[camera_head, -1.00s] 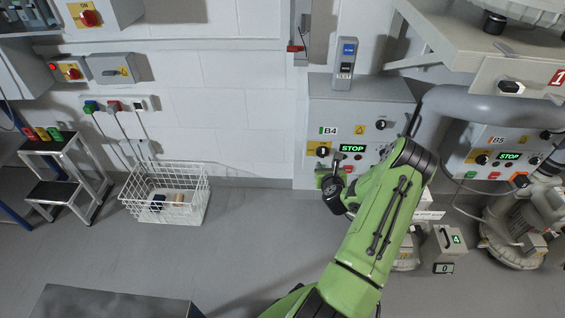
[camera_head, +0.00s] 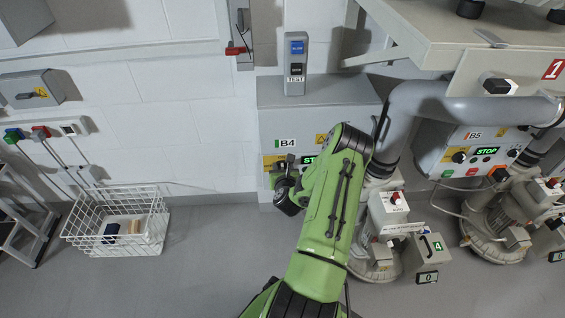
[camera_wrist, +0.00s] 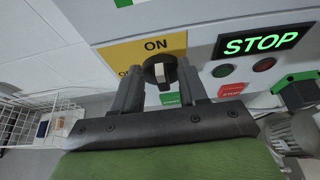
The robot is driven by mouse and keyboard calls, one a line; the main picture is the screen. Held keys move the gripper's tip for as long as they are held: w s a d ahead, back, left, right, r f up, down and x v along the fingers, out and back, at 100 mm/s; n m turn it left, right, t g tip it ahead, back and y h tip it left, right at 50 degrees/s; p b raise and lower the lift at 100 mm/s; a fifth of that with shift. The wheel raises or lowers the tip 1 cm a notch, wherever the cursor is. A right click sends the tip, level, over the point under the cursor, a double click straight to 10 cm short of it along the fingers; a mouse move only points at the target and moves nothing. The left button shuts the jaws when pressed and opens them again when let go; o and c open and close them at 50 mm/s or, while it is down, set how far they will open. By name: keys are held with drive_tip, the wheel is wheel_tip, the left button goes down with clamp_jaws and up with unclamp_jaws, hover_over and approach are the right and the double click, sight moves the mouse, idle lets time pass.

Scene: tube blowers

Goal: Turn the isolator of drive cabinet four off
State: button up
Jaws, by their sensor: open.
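Drive cabinet B4 (camera_head: 300,92) is a grey box against the wall in the head view, with a lit green STOP display, partly behind my arm. Its isolator shows in the wrist view as a black rotary knob (camera_wrist: 166,67) on a yellow plate (camera_wrist: 120,56). The knob's white mark stands nearly upright, toward the word ON. My gripper (camera_wrist: 160,88) is open, with one finger on either side of the knob in the picture. I cannot tell whether the fingers touch it. In the head view my arm hides most of the isolator.
Cabinet B5 (camera_head: 432,150) stands to the right, also showing STOP. A grey pipe (camera_head: 440,103) and blower machinery are close on the right. A white wire basket (camera_head: 85,235) stands on the floor at left. Red and green buttons (camera_wrist: 231,89) lie right of the knob.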

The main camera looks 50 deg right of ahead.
drive_tip(key=shift+a+r, duration=0.1)
drive_tip(key=shift+c, duration=0.3)
clamp_jaws()
